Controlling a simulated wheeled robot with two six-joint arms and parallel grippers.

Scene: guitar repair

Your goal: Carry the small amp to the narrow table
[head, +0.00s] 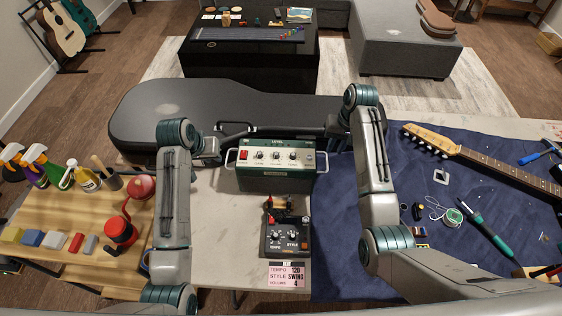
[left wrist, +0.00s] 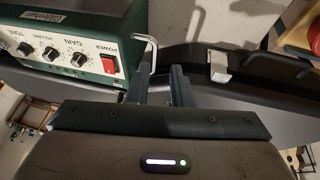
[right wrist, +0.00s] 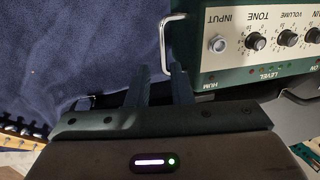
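The small amp (head: 277,178), a green box with a cream knob panel and a metal handle at each side, stands upright on the grey worktable (head: 215,215). Its panel also shows in the left wrist view (left wrist: 75,52) and the right wrist view (right wrist: 268,42). My left gripper (head: 222,152) is at the left handle; its fingers (left wrist: 163,85) are apart, the handle close by them. My right gripper (head: 333,150) is at the right handle; its fingers (right wrist: 160,84) are apart, with the handle's bar between or just beyond them. I cannot tell which table is the narrow one.
A black guitar case (head: 210,105) lies just behind the amp. A drum machine (head: 286,236) stands in front. A blue mat (head: 350,250) with a guitar neck (head: 490,160) and tools lies right. A wooden table (head: 55,215) with bottles is left; a black low table (head: 250,62) is behind.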

